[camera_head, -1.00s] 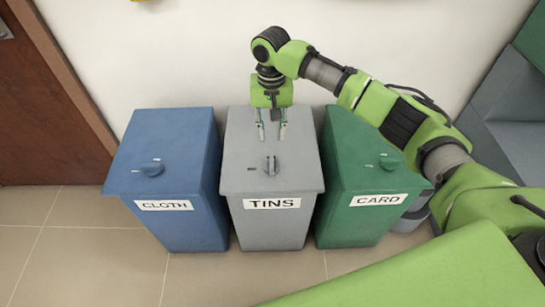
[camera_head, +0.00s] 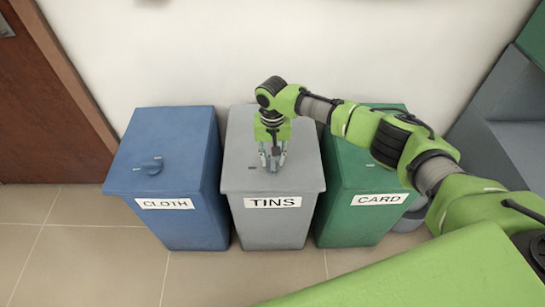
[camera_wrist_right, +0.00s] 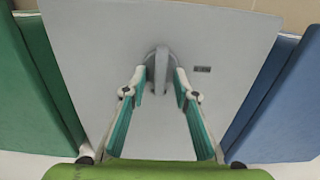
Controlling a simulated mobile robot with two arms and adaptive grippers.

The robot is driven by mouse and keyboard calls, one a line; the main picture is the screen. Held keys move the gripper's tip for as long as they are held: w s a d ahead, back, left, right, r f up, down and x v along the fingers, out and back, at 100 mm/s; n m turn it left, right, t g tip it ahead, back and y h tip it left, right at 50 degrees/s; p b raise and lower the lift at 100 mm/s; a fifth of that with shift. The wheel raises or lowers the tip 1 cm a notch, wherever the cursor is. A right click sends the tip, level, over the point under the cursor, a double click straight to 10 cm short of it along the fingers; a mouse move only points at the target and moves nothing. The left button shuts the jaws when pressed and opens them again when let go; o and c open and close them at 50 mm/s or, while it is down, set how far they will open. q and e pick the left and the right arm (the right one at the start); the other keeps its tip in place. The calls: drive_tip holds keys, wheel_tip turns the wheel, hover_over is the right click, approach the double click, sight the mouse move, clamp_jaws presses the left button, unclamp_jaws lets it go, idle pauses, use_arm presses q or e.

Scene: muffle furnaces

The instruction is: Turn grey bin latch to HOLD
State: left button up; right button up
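The grey bin (camera_head: 270,228), labelled TINS, stands between the blue and green bins. Its latch (camera_wrist_right: 160,68) is a grey raised handle on a round base on the lid; in the wrist view its ridge runs up and down the picture. My right gripper (camera_head: 272,160) is down at the lid, pointing downward. In the wrist view my right gripper (camera_wrist_right: 160,82) is open, one finger on each side of the latch, with narrow gaps visible. The fingers partly hide the latch in the head view. My left gripper is not in view.
The blue CLOTH bin (camera_head: 170,225) is on the left, the green CARD bin (camera_head: 350,228) on the right, both close to the grey bin. A small dark mark (camera_wrist_right: 201,69) is on the grey lid beside the latch. A wall is behind the bins; tiled floor is in front.

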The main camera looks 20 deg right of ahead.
clamp_jaws()
drive_tip(key=shift+a+r+n+p, duration=0.15)
drive_tip(key=shift+n+p, duration=1.15)
drive_tip(key=shift+n, duration=0.1)
drive_tip(key=n+p, duration=0.1)
drive_tip(key=n, duration=0.1)
drive_tip(key=shift+n, duration=0.3)
drive_tip(key=n+p, duration=0.1)
drive_tip(key=n, duration=0.2)
drive_tip(key=shift+a+n, duration=0.15)
drive_tip(key=shift+n, duration=0.25)
drive_tip(key=n, duration=0.2)
drive_tip(key=shift+s+n, duration=0.1)
drive_tip(key=shift+n, duration=0.2)
drive_tip(key=n+p, duration=0.1)
drive_tip(key=n, duration=0.5)
drive_tip(key=shift+s+a, duration=0.1)
drive_tip(key=shift+a, duration=0.05)
